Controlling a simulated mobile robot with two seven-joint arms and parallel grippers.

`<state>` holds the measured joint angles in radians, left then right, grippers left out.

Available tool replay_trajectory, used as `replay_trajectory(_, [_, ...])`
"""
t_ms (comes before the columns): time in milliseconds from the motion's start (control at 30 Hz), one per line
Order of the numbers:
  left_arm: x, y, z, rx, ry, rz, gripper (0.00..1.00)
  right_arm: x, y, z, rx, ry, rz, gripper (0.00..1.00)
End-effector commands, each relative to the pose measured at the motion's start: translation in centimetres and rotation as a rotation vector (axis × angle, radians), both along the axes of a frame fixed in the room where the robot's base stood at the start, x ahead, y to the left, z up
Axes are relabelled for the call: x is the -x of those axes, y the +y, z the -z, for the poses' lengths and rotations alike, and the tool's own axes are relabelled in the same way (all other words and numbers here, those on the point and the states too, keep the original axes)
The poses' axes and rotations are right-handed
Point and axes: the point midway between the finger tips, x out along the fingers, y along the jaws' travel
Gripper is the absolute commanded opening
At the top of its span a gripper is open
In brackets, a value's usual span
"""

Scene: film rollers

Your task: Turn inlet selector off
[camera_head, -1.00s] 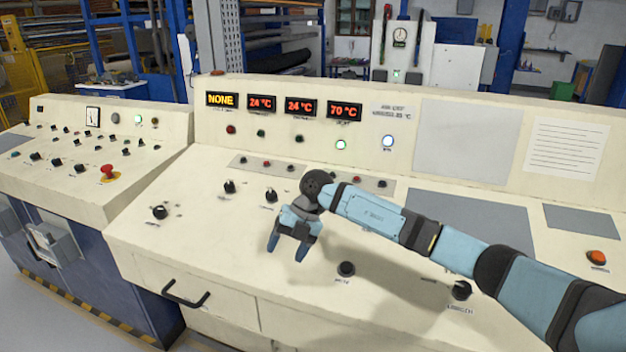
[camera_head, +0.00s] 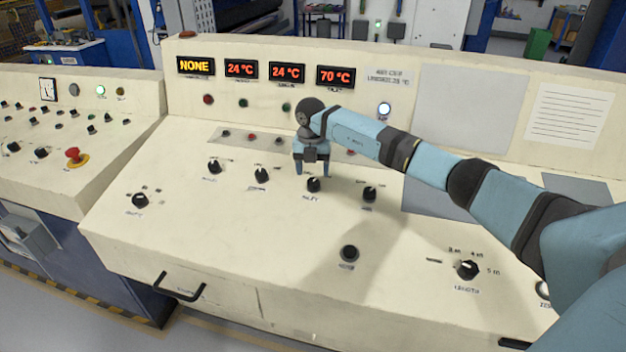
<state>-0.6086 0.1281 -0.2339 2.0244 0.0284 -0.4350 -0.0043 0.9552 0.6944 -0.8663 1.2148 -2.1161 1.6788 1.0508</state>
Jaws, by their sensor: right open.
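The inlet selector is most likely the black rotary knob (camera_head: 313,185) in the middle row of the cream console, since the small label under it seems to read "INLET". Its exact pointer direction is too small to tell. My right gripper (camera_head: 313,173) is open and points down, its two blue fingers spread just above and behind this knob. The knob shows below the fingertips, and I cannot tell whether they touch it. My left gripper is not in view.
Similar black knobs stand close by, at the left (camera_head: 261,175) and at the right (camera_head: 370,194). A row of small buttons (camera_head: 251,137) lies behind. The display (camera_head: 195,66) reads "NONE". A length knob (camera_head: 467,269) is at lower right.

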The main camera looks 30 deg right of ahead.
Motion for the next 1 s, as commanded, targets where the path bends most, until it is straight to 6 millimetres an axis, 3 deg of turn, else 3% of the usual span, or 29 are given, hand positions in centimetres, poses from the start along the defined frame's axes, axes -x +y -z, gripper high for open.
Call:
replay_trajectory(100, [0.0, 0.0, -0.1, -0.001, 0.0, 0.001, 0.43, 0.1, 0.0, 2.1, -0.001, 0.002, 0.001, 0.65])
replay_trajectory(300, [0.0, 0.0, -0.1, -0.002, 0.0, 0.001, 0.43, 0.1, -0.1, 4.0, -0.001, 0.0, -0.001, 0.65])
replay_trajectory(633, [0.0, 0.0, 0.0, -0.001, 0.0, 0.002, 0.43, 0.1, -0.1, 4.4, -0.001, -0.001, -0.001, 0.65])
replay_trajectory(667, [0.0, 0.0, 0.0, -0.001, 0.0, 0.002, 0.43, 0.1, -0.1, 4.4, -0.001, -0.001, -0.001, 0.63])
replay_trajectory(867, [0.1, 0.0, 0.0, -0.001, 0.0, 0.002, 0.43, 0.1, -0.1, 4.4, -0.001, -0.001, -0.001, 0.17])
replay_trajectory(1000, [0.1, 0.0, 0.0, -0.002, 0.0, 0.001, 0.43, 0.1, -0.1, 4.4, -0.001, -0.001, -0.002, 0.16])
